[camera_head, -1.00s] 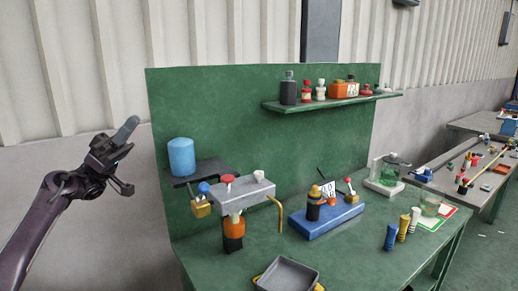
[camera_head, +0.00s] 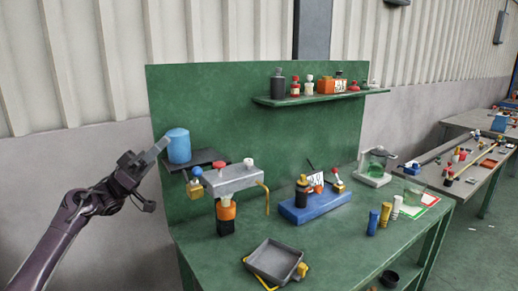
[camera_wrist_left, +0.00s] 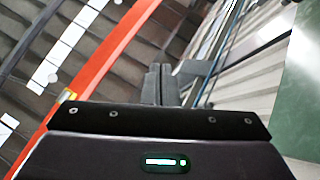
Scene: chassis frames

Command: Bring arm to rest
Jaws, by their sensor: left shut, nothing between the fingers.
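My left gripper (camera_head: 155,153) is raised at the left of the head view, in front of the grey wall and close beside the blue cylinder in the picture. Its fingers are together with nothing between them. It also shows in the left wrist view (camera_wrist_left: 160,84), with its fingers closed and pointing toward the ceiling and wall. My left arm (camera_head: 60,230) comes up from the lower left corner. My right gripper is not in view.
A green workbench (camera_head: 340,255) with a green back panel stands to the right. A blue cylinder (camera_head: 179,146) stands on a dark ledge (camera_head: 212,156). A grey fixture (camera_head: 232,180), a blue block (camera_head: 318,208) and a grey tray (camera_head: 272,262) are on the bench. A shelf (camera_head: 320,98) holds several bottles.

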